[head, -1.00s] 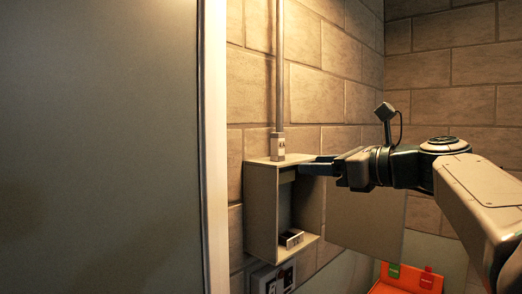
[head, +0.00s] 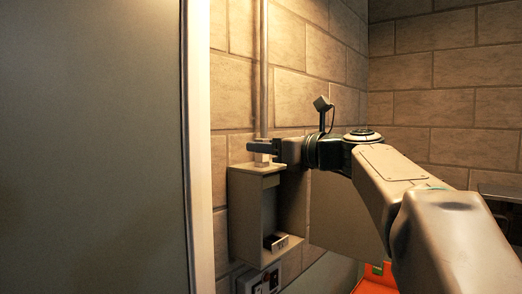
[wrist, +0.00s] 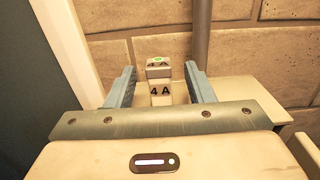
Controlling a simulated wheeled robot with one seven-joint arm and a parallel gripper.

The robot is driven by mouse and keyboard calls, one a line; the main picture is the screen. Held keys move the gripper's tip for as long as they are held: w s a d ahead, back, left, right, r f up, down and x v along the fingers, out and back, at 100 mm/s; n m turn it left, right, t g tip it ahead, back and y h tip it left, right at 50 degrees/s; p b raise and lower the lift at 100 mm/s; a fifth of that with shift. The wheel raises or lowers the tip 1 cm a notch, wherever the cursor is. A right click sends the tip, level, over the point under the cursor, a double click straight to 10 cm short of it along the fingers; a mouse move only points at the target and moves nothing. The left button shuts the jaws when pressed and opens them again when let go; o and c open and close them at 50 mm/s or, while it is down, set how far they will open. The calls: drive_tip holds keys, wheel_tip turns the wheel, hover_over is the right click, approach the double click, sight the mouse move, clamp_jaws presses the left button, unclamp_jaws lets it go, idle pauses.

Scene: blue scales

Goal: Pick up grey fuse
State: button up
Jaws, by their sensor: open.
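The pale grey fuse (head: 263,160), marked 4 A, stands upright on top of the open wall box (head: 236,215). In the wrist view the fuse (wrist: 160,72) shows between my two fingers, with clear space on both sides. My gripper (wrist: 160,69) is open and empty. In the head view my gripper (head: 264,148) is level with the fuse's upper part, just above the box top, and hides much of the fuse. I cannot tell whether a finger touches it.
A dark block with a pale labelled face (head: 281,243) lies in the box bottom. The box door (head: 340,215) hangs open to the right. A vertical pipe (head: 260,80) runs up the brick wall (head: 300,95) behind. An orange bin (head: 375,280) is below right.

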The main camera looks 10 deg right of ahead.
sight(255, 140)
drive_tip(key=x, duration=0.3)
drive_tip(key=shift+w+a+r+p, duration=0.15)
drive_tip(key=shift+p, duration=0.2)
clamp_jaws()
drive_tip(key=shift+r, duration=0.4)
wheel_tip(255, 140, up, 3)
drive_tip(key=shift+r+p, duration=0.2)
drive_tip(key=shift+p, duration=0.1)
drive_tip(key=s+d+r, duration=0.2)
drive_tip(key=d+r, duration=0.1)
drive_tip(key=d, duration=0.2)
drive_tip(key=s+d+r+p, duration=0.1)
drive_tip(key=s+d+r, duration=0.2)
drive_tip(key=d, duration=0.2)
drive_tip(key=shift+d+r, duration=0.35)
drive_tip(key=shift+r, duration=0.05)
